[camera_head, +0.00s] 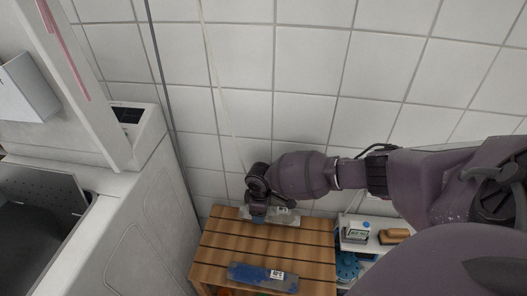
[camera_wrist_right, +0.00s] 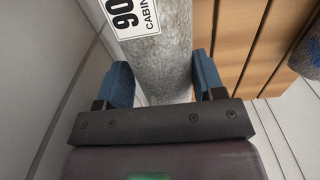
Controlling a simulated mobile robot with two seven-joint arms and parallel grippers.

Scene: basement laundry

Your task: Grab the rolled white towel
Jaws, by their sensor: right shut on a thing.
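The rolled white towel (camera_head: 285,217), greyish with a printed label, lies at the back of a slatted wooden table (camera_head: 217,245), near the tiled wall. My right gripper (camera_head: 257,213) reaches down over its left part from above. In the right wrist view the towel (camera_wrist_right: 160,68) runs between the two blue fingertips of the gripper (camera_wrist_right: 163,82), which is shut on it. Its label reads "90 CABIN", cut off by the frame edge. The gripper hides the towel's left part in the head view. My left gripper is not in view.
A blue rolled towel (camera_head: 250,273) with a label lies at the table's front. A white shelf (camera_head: 372,247) to the right holds a small box (camera_head: 356,231) and a brown brush-like item (camera_head: 394,236). White machines (camera_head: 120,225) stand left. Mid-table slats are bare.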

